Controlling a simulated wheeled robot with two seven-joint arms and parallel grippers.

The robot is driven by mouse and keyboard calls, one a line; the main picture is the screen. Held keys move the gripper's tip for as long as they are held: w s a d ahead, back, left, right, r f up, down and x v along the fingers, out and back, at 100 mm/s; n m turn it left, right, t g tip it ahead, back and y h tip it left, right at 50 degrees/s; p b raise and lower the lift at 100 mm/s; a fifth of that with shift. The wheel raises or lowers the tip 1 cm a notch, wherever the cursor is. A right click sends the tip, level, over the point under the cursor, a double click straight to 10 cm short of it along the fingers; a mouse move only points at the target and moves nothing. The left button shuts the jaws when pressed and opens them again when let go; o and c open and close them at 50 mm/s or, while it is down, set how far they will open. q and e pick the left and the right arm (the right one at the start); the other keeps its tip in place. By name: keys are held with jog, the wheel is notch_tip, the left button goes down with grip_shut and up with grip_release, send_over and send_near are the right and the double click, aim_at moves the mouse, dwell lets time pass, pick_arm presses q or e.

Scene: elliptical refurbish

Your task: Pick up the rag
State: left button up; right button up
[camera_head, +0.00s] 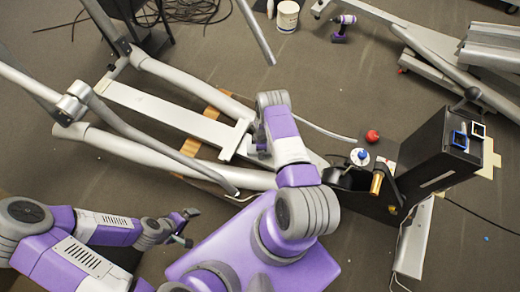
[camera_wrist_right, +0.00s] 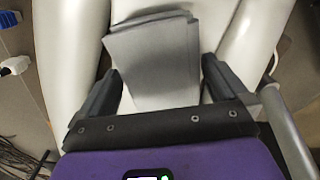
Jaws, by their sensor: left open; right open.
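The rag (camera_wrist_right: 152,50) is a grey folded cloth in the right wrist view, lying on a white surface of the elliptical machine (camera_head: 165,108). My right gripper (camera_wrist_right: 160,88) is open, with one dark finger on each side of the rag's near end. Whether the fingers touch the cloth cannot be told. In the head view my right arm reaches over the machine's middle and hides the rag and the right fingertips. My left gripper (camera_head: 188,228) is open and empty over the floor at the lower left, apart from the machine.
The machine's long grey tubes and handlebars cross the area around my right arm. A black console housing (camera_head: 440,155), a red ball-like knob (camera_head: 372,136) and a copper-coloured cylinder (camera_head: 376,184) stand to the right. A white tub (camera_head: 288,16) and a purple drill (camera_head: 342,28) are at the back.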

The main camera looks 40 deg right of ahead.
jog(key=shift+r, duration=0.1)
jog(key=shift+c, duration=0.2)
jog(key=c, duration=0.9)
jog(key=shift+c, duration=0.4)
jog(key=shift+r, duration=0.1)
